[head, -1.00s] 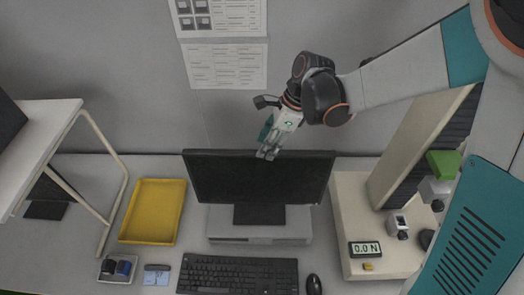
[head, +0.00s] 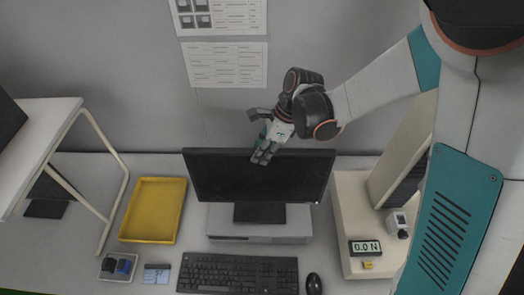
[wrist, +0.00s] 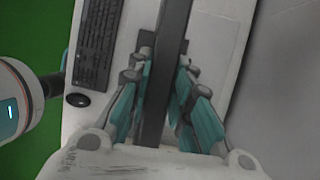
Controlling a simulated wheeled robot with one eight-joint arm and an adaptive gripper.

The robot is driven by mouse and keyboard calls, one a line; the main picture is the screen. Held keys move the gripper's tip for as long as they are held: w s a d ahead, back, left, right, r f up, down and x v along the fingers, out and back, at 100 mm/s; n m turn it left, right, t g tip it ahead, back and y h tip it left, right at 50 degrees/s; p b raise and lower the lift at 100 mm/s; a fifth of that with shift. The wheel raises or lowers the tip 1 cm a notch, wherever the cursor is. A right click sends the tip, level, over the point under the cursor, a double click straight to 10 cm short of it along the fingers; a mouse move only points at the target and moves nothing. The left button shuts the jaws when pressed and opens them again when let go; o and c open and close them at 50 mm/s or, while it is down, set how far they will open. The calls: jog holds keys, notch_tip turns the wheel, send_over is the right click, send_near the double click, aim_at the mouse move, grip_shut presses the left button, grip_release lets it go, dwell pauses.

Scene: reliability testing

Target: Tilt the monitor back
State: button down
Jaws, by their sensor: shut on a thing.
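The black monitor (head: 225,180) stands on its stand on a flat grey box behind the keyboard. My gripper (head: 262,155) is at the middle of its top edge, with the fingers reaching down over the front of the screen. In the wrist view the monitor's top edge (wrist: 163,80) runs as a dark bar between the teal fingers of my gripper (wrist: 164,90), one on each side, and the gripper is shut on it. The rear finger's contact is hidden in the head view.
A keyboard (head: 238,272) and mouse (head: 314,284) lie in front. A yellow tray (head: 153,210) is at left, beside a white raised shelf (head: 40,135). At right a pale platform (head: 350,215) bears a display reading 0.0 N (head: 365,248). The wall (head: 130,80) is close behind.

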jog(key=shift+w+f+b, duration=0.15)
jog(key=shift+w+b, duration=0.4)
jog(key=shift+w+f+b, duration=0.15)
jog(key=shift+w+b, duration=0.4)
jog(key=shift+w+a, duration=0.1)
jog(key=shift+w, duration=0.5)
jog(key=c, duration=1.5)
grip_release()
jog(key=shift+o, duration=0.3)
jog(key=shift+w+f, duration=0.1)
jog(key=shift+w, duration=0.05)
jog(key=s+v, duration=0.1)
jog(key=v, duration=1.1)
jog(key=shift+w, duration=0.45)
